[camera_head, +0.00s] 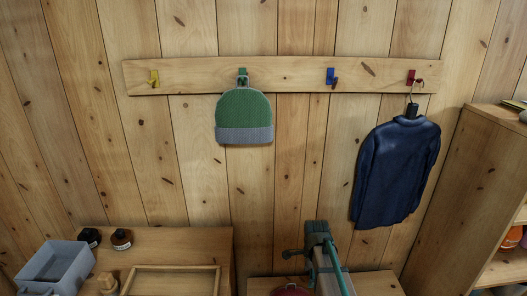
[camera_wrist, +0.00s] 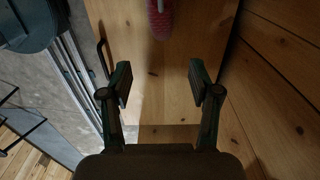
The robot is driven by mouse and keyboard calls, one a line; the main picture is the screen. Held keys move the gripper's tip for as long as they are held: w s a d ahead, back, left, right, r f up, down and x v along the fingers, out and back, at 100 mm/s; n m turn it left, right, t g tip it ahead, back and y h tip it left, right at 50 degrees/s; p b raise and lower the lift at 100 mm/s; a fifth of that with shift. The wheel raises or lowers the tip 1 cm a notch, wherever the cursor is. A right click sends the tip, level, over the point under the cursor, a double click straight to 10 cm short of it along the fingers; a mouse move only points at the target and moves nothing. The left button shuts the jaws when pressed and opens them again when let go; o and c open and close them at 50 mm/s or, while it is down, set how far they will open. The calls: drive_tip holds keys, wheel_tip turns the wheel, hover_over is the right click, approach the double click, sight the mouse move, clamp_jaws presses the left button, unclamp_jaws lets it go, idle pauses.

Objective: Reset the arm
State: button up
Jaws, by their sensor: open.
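My gripper (camera_wrist: 161,84) shows in the wrist view with its two dark fingers spread apart and nothing between them. It points at a wooden surface (camera_wrist: 150,60). A pink-red thing (camera_wrist: 160,18) lies at the top of that view, beyond the fingertips and apart from them. In the head view, what looks like part of my arm stands at the bottom centre, in front of the wall.
A wall rail (camera_head: 200,75) carries yellow (camera_head: 154,78), green, blue (camera_head: 331,76) and red hooks. A green-grey beanie (camera_head: 243,112) and a blue jacket (camera_head: 395,165) hang there. A grey bin (camera_head: 50,268) and dark jars (camera_head: 121,239) are lower left; a shelf unit (camera_head: 470,160) stands right.

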drive_tip(key=s+f+n+g, duration=0.1)
drive_tip(key=s+f+n, duration=0.7)
drive_tip(key=s, duration=0.5)
drive_tip(key=s+f+n+g, duration=0.2)
drive_tip(key=s+f+n, duration=0.7)
drive_tip(key=s, duration=0.4)
drive_tip(key=shift+s+a+f, duration=0.15)
drive_tip(key=shift+a+f, duration=0.2)
drive_tip(key=shift+f, duration=0.55)
drive_tip(key=shift+o, duration=0.6)
drive_tip(key=s+f+g, duration=0.1)
drive_tip(key=s+f, duration=0.2)
drive_tip(key=s, duration=0.5)
drive_tip(key=s+f+g, duration=0.2)
drive_tip(key=s+f, duration=0.2)
drive_tip(key=s, duration=0.5)
drive_tip(key=shift+f+g, duration=0.3)
drive_tip(key=o, duration=0.3)
drive_tip(key=shift+s+f, duration=0.1)
drive_tip(key=shift+s, duration=0.15)
drive_tip(key=shift+o, duration=0.2)
